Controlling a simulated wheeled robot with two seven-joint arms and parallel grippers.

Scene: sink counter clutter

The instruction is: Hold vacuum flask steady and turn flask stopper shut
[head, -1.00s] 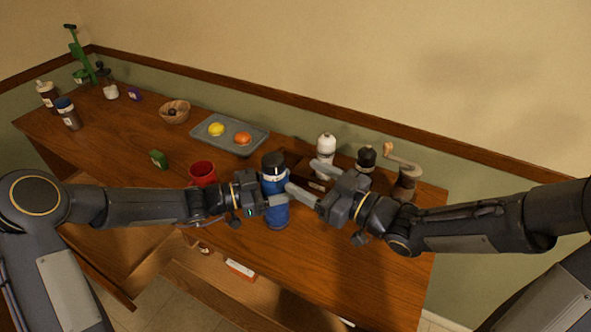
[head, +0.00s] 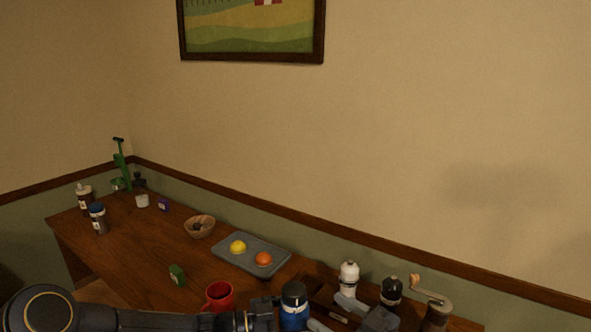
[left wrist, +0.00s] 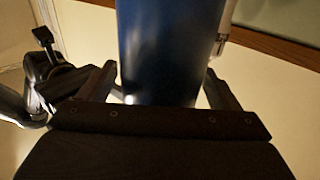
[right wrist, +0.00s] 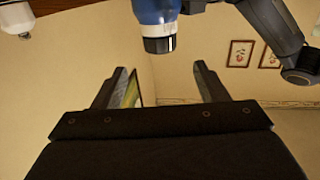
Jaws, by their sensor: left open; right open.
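The blue vacuum flask (head: 294,319) stands at the lower edge of the head view, its base cut off. Its dark flask stopper (head: 293,289) is on top above a pale band. My left gripper (left wrist: 160,82) is open, with the blue flask body (left wrist: 168,45) between its fingers in the left wrist view; contact is unclear. My right gripper (right wrist: 162,72) is open and empty. In the right wrist view the flask (right wrist: 155,10) appears inverted, its stopper (right wrist: 159,45) past the fingertips. In the head view my right gripper (head: 331,312) is just right of the flask.
A red mug (head: 219,297) stands left of the flask. A white-topped bottle (head: 348,275), a dark bottle (head: 391,291) and a crank grinder (head: 437,310) stand close on the right. A grey tray (head: 222,258) with yellow and orange fruits lies behind. The counter's left middle is mostly clear.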

